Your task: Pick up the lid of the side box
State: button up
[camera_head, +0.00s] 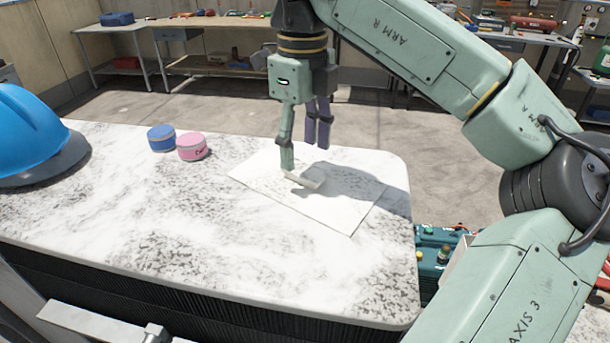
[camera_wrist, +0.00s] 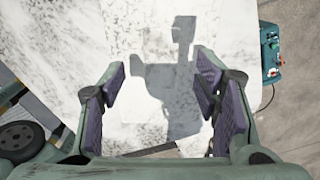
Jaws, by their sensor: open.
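A small pale piece with a raised edge (camera_head: 311,182) lies on a white sheet (camera_head: 340,212) on the marbled top; it may be the lid, but I cannot be sure. My gripper (camera_head: 303,157) is open and points down over the sheet, its near finger close to the small piece. I cannot tell whether they touch. In the wrist view my gripper (camera_wrist: 164,100) shows both purple-padded fingers wide apart, with pale surface and a dark shadow between them. A thin dark strip (camera_wrist: 152,150) shows low between the fingers. I cannot make out the side box for certain.
The marbled top (camera_head: 150,225) carries a blue hard hat (camera_head: 32,130), a blue round tin (camera_head: 161,138) and a pink round tin (camera_head: 192,147) at left. A teal case (camera_head: 432,262) stands beyond its right edge. The near middle is clear. Workbenches (camera_head: 205,66) stand behind.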

aim_at(303, 169)
jog(key=shift+f+p, duration=0.45)
jog(key=shift+f, duration=1.55)
jog(key=shift+w, duration=0.1)
jog(key=shift+c, duration=0.4)
grip_shut()
